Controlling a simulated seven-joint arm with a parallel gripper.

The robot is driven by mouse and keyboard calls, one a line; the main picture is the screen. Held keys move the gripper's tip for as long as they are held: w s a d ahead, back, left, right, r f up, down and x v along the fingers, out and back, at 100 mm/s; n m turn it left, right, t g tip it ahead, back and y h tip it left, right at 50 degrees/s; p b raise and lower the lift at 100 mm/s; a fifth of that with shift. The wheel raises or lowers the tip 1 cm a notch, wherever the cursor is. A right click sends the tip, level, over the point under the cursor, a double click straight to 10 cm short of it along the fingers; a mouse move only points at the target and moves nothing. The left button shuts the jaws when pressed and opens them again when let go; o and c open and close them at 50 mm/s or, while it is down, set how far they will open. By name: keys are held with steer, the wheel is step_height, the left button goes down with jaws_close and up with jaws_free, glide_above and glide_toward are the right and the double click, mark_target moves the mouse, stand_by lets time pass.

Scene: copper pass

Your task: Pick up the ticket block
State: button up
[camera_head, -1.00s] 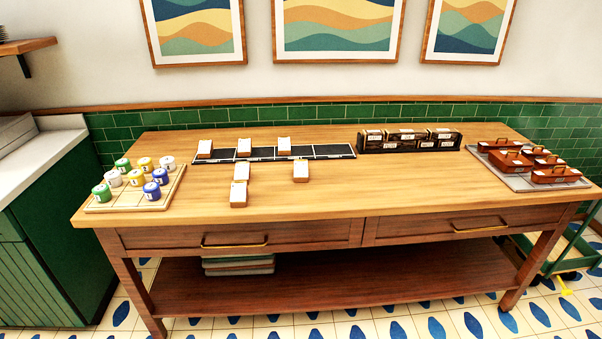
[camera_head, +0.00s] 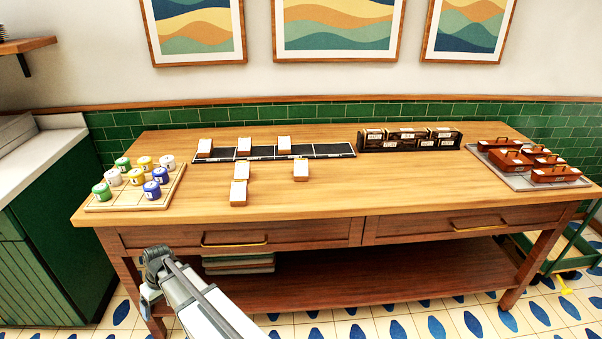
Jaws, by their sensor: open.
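Several ticket blocks, white on top with tan bases, are on the wooden table. Three stand along the black strip (camera_head: 327,151): a left one (camera_head: 205,147), a middle one (camera_head: 243,147) and a right one (camera_head: 284,145). Three more are on the bare wood in front: one ticket block (camera_head: 241,170), another nearer the front edge (camera_head: 239,194), close to it, and one apart to the right (camera_head: 301,170). The frames do not show which one the task names. My grey and white arm is at the lower left, in front of the table; no gripper fingers can be made out.
A wooden board (camera_head: 126,203) with colored, lidded jars is at the table's left. A dark rack (camera_head: 365,148) with labeled boxes stands at the back right. A grey tray (camera_head: 507,181) holds reddish-brown handled boxes at the far right. The front middle and right of the tabletop are clear.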

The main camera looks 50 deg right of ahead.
steer(key=w+d+r+t, duration=0.1)
steer(key=w+r+t, duration=0.1)
steer(key=w+r, duration=0.5)
steer(key=w+d+r+t, duration=0.1)
steer(key=w+r, duration=0.2)
steer(key=r, duration=0.8)
steer(key=w+d+r+t, duration=0.1)
steer(key=w+d+r, duration=0.1)
steer(key=d+r, duration=0.6)
steer(key=d, duration=0.3)
steer(key=d+r+m+h, duration=0.1)
steer(key=d, duration=0.3)
steer(key=s+d+r+m, duration=0.1)
steer(key=d, duration=0.3)
steer(key=shift+r+h, duration=0.3)
steer(key=shift+r, duration=0.1)
steer(key=s+d+r+m+h, duration=0.2)
steer(key=s+d+m, duration=0.15)
steer(key=d, duration=0.95)
steer(key=m+g+h, duration=0.2)
steer(key=m, duration=0.4)
glide_toward(301, 167)
steer(key=shift+x, duration=5.25)
steer(key=shift+d+f, duration=0.1)
steer(key=shift+c, duration=0.5)
